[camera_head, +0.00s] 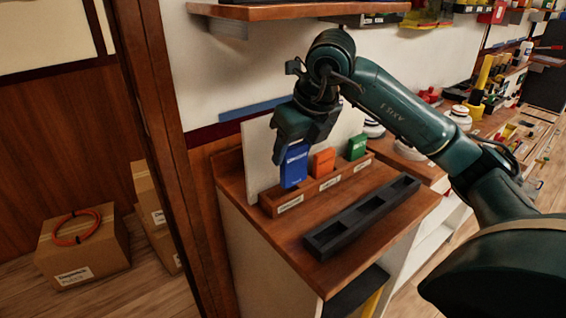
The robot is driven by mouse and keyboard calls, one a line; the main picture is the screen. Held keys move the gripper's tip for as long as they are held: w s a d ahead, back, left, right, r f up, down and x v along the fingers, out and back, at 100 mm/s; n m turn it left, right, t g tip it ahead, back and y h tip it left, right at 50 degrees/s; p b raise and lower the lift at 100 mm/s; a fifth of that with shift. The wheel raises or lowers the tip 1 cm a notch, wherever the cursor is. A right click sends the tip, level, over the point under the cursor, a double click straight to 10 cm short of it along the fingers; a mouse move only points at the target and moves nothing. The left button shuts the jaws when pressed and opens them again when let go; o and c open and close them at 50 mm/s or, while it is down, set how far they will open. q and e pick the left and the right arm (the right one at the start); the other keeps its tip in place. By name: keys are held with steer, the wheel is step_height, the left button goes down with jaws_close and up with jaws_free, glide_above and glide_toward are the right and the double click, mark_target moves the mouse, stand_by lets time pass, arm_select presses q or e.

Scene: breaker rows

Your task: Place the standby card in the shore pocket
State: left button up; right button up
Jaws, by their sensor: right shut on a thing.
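A blue card (294,167) is upright at the left pocket of a labelled wooden rack (268,206). My right gripper (294,146) points down from above and is shut on the top of this blue card. The card's lower end is at the rack; I cannot tell how deep it sits. An orange card (323,161) stands in the middle pocket and a green card (357,147) in the right one. The writing on cards and rack is too small to read, so I cannot tell which is standby or shore. My left gripper is not in view.
A black tray (313,244) with several compartments lies empty in front of the rack on the wooden counter (347,279). A pale board (258,160) stands behind the rack. A shelf (300,11) hangs above. Cardboard boxes (84,247) are on the floor at left.

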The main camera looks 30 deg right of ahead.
mark_target(283, 168)
steer(key=shift+x, duration=4.05)
steer(key=o, duration=1)
steer(key=shift+w+r, duration=0.1)
steer(key=shift+c, duration=0.2)
steer(key=shift+r, duration=0.35)
steer(key=v, duration=1.1)
steer(key=shift+r+p, duration=0.25)
steer(key=shift+p, duration=0.15)
